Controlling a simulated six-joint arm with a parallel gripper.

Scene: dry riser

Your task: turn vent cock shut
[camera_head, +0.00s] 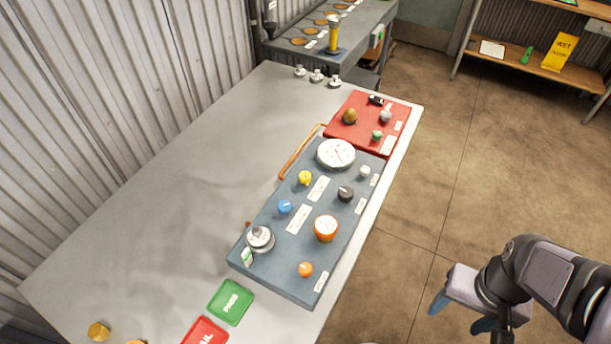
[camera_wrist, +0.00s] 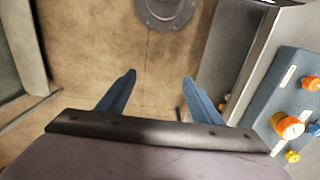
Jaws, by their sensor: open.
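A blue-grey panel (camera_head: 270,272) lies on the table with several knobs and gauges. It bears a yellow knob (camera_head: 305,178), a blue knob (camera_head: 285,207), a black knob (camera_head: 345,193), a small pale knob (camera_head: 364,172), an orange knob (camera_head: 305,269) and a silver round fitting (camera_head: 260,238). The labels are too small to read, so I cannot tell which is the vent cock. My gripper (camera_head: 460,314) is open and empty over the floor, right of the table and apart from the panel. In the wrist view, its blue fingers (camera_wrist: 159,78) are spread; the panel (camera_wrist: 280,75) shows at the right edge.
A white-faced gauge (camera_head: 336,153) and an orange-rimmed gauge (camera_head: 326,228) stand on the panel. A red tray (camera_head: 342,134) with small parts lies beyond it. Green (camera_head: 231,302) and red (camera_head: 205,332) cards lie at the near end. The table's left side is largely clear.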

